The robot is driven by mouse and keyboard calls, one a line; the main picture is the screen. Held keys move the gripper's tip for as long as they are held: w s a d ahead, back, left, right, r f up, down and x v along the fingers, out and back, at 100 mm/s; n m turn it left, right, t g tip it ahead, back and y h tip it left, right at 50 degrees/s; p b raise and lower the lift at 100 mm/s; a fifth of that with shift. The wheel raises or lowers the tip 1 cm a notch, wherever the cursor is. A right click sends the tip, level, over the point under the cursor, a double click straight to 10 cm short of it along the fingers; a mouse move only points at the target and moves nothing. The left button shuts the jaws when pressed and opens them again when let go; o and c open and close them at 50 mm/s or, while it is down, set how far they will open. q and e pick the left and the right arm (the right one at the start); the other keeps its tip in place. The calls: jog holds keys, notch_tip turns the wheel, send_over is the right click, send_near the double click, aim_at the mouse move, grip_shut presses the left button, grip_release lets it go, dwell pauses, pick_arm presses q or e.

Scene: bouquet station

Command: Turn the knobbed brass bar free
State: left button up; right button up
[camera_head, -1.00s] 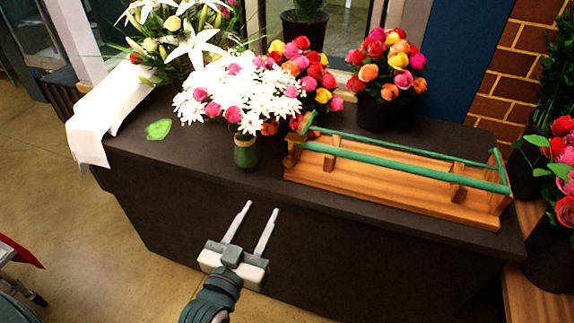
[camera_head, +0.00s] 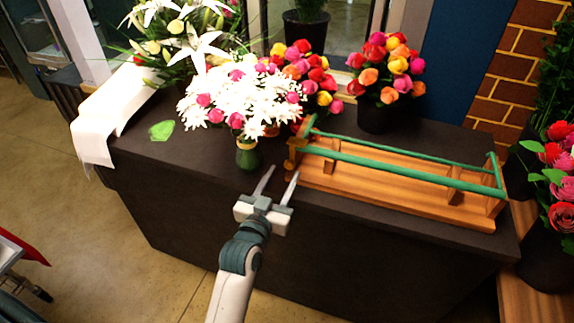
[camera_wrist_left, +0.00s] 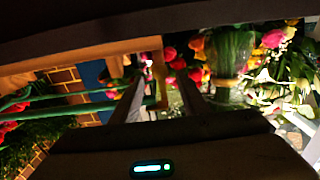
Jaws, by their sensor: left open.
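A wooden rack (camera_head: 400,190) with green rails lies along the front right of the dark counter. At its left end stands a small brass-coloured upright piece with a knobby top (camera_head: 292,155), which looks like the knobbed brass bar; its exact shape is too small to tell. In the left wrist view a brass-coloured upright (camera_wrist_left: 158,75) shows beyond and between the fingers. My left gripper (camera_head: 283,171) is open and empty, its fingertips at the counter's front edge, just short of the brass piece and apart from it. My right gripper is not in view.
A green vase (camera_head: 247,155) of white and pink flowers stands close left of the brass piece. Dark pots of roses (camera_head: 375,115) stand behind the rack. A green leaf-like patch (camera_head: 161,131) and white paper (camera_head: 95,135) lie on the left. The counter (camera_head: 200,165) is bare at its front left.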

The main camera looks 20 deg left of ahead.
aim_at(288, 166)
pick_arm(q)
jog(key=shift+w, duration=1.25)
jog(key=shift+w+p, duration=0.3)
jog(key=shift+w, duration=0.35)
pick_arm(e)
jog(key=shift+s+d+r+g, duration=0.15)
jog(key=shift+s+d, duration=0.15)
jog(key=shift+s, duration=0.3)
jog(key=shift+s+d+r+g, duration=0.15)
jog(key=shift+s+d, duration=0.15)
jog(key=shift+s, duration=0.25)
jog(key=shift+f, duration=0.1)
pick_arm(q)
grip_shut()
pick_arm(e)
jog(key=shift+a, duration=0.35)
